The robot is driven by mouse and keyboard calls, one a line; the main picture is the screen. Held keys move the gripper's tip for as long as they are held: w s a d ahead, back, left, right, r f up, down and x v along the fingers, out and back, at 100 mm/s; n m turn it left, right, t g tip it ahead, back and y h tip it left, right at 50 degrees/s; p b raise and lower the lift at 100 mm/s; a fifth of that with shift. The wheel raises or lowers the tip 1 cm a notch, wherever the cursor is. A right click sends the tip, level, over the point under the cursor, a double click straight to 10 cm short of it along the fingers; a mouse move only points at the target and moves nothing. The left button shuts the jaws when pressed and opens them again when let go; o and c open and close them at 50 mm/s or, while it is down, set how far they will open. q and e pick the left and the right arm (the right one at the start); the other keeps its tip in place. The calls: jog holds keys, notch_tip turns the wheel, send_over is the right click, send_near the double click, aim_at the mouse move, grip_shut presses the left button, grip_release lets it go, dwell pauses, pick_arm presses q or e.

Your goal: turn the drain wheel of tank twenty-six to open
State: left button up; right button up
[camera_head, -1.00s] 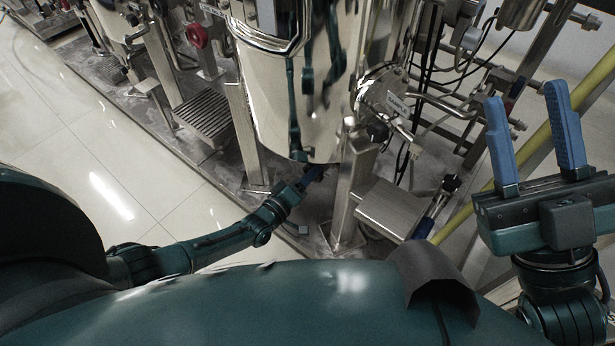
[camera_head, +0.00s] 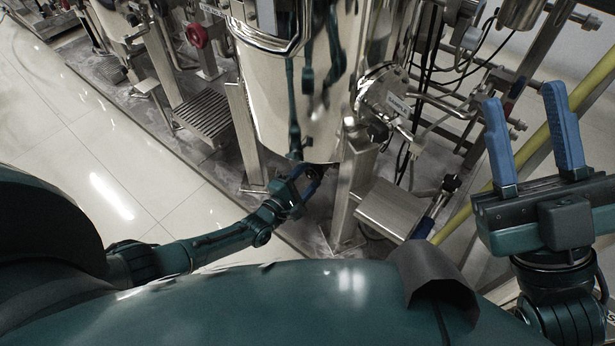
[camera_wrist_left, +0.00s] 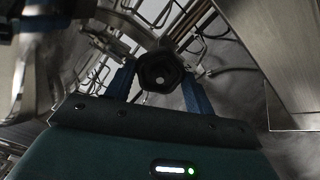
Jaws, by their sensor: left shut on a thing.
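The polished steel tank (camera_head: 285,105) stands upright in the middle of the head view; its number cannot be read. A dark round wheel (camera_wrist_left: 160,72) with a pale centre shows in the left wrist view, between the two blue fingers of my left gripper (camera_wrist_left: 158,80). The fingers hold it from both sides. In the head view my left gripper (camera_head: 307,182) reaches in low under the tank's bottom edge, and the wheel is mostly hidden there. My right gripper (camera_head: 531,135) is raised at the right, its two blue fingers apart with nothing between them.
Steel legs (camera_head: 350,190) and a steel box (camera_head: 392,208) stand right of my left gripper. A labelled side port (camera_head: 385,95) juts from the tank. A red wheel (camera_head: 197,36) sits on the neighbouring skid. A yellow rail (camera_head: 536,145) passes behind my right gripper. Tiled floor at left is clear.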

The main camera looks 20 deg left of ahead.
pick_arm(q)
jog(key=n, duration=0.5)
jog(key=shift+n, duration=2.5)
jog(key=o, duration=1)
jog(key=shift+c, duration=0.2)
jog(key=shift+s, duration=0.1)
jog(key=shift+s+a, duration=0.15)
jog(key=shift+s, duration=0.15)
jog(key=p+v, duration=0.3)
jog(key=v, duration=0.9)
jog(key=shift+s+p, duration=0.15)
jog(key=shift+p, duration=0.25)
pick_arm(e)
jog(key=f+m+h, duration=0.4)
jog(key=m+h, duration=0.1)
jog(key=shift+w+a+f, duration=0.2)
jog(key=shift+w+f, duration=0.05)
jog(key=shift+w, duration=0.1)
